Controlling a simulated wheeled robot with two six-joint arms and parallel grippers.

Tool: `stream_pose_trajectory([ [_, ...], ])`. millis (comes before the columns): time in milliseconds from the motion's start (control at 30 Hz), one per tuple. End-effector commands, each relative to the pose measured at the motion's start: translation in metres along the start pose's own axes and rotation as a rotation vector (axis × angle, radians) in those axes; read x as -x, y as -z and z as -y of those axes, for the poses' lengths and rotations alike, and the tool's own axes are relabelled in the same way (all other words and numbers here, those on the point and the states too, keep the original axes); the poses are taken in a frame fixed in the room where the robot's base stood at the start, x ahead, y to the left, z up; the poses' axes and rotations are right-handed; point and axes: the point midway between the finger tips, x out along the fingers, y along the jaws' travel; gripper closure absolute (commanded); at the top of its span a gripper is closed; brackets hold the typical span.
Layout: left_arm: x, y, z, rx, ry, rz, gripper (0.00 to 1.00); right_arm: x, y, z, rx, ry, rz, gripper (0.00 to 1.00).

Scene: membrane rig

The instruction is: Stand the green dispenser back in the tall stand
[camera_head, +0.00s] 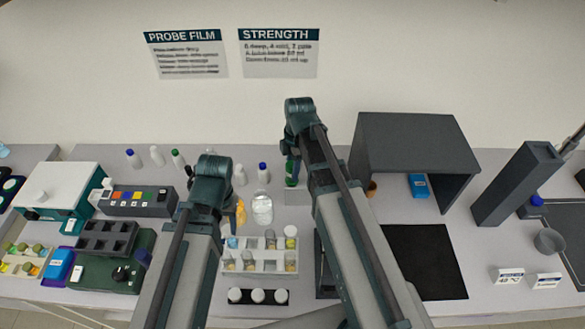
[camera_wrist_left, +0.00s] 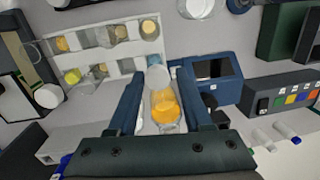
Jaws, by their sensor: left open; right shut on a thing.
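The green dispenser (camera_head: 291,172) is upright below my right gripper (camera_head: 291,157), which is shut on it near the back of the bench. The fingers are mostly hidden by my right wrist. A tall dark grey box-like column (camera_head: 515,185) at the right looks like the tall stand, though I cannot be sure. My left gripper (camera_wrist_left: 160,85) is open in the left wrist view. A flask with orange liquid (camera_wrist_left: 165,106) shows between its fingers; I cannot tell whether they touch it. The flask also shows partly in the head view (camera_head: 240,211).
A white rack of vials (camera_head: 262,268) stands at front centre. A clear jar (camera_head: 262,208) and several small bottles stand behind it. A dark grey open-sided shelter (camera_head: 420,135) and a black mat (camera_head: 428,262) lie right of my right arm.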

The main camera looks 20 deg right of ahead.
Motion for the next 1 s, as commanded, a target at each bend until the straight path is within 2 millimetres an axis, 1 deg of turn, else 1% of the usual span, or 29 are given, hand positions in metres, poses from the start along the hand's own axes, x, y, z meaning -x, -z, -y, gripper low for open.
stream_pose_trajectory([
  [600, -0.0079, 0.0005, -0.0007, 0.000, 0.000, 0.000, 0.50, -0.0079, -0.0007, 0.0000, 0.000, 0.000, 0.000, 1.00],
  [900, -0.0079, 0.0005, -0.0007, 0.000, 0.000, 0.000, 0.50, -0.0080, -0.0006, -0.0001, 0.000, 0.000, 0.000, 1.00],
  [933, -0.0079, 0.0005, -0.0007, 0.000, 0.000, 0.000, 0.50, -0.0080, -0.0006, -0.0001, 0.000, 0.000, 0.000, 0.52],
  [1000, -0.0079, 0.0005, -0.0007, 0.000, 0.000, 0.000, 0.50, -0.0080, -0.0006, -0.0001, 0.000, 0.000, 0.000, 0.40],
])
